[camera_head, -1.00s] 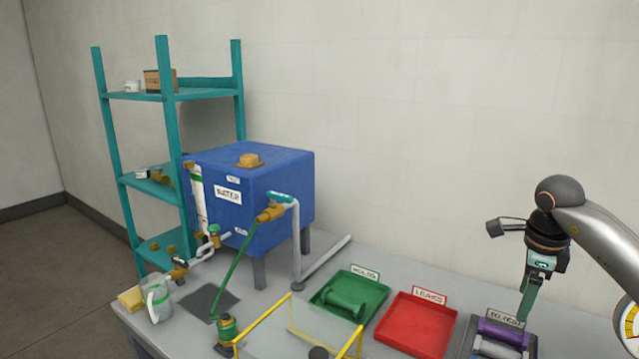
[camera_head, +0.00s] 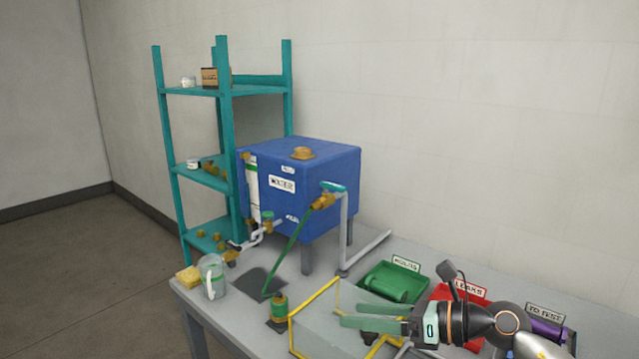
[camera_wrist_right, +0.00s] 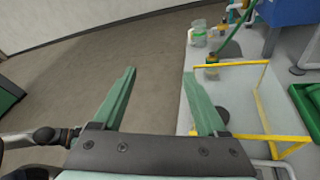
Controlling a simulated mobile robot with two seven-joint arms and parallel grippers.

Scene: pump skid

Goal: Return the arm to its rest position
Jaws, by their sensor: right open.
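My right gripper (camera_head: 375,314) is open and empty in the head view, held above the bench with its green fingers pointing left. It hangs in front of the yellow-edged clear guard (camera_head: 318,310). In the right wrist view my right gripper (camera_wrist_right: 158,95) shows two spread green fingers with nothing between them. The floor shows between them, and the right finger overlaps the bench edge. My left gripper is not in either view.
A blue water tank (camera_head: 325,190) stands on the grey bench beside a teal shelf (camera_head: 226,150). A green tray (camera_head: 400,275) holds a green part. A red tray (camera_head: 445,292) and a tray with a purple part (camera_head: 548,330) lie right. A clear jug (camera_head: 213,277) stands at the left edge.

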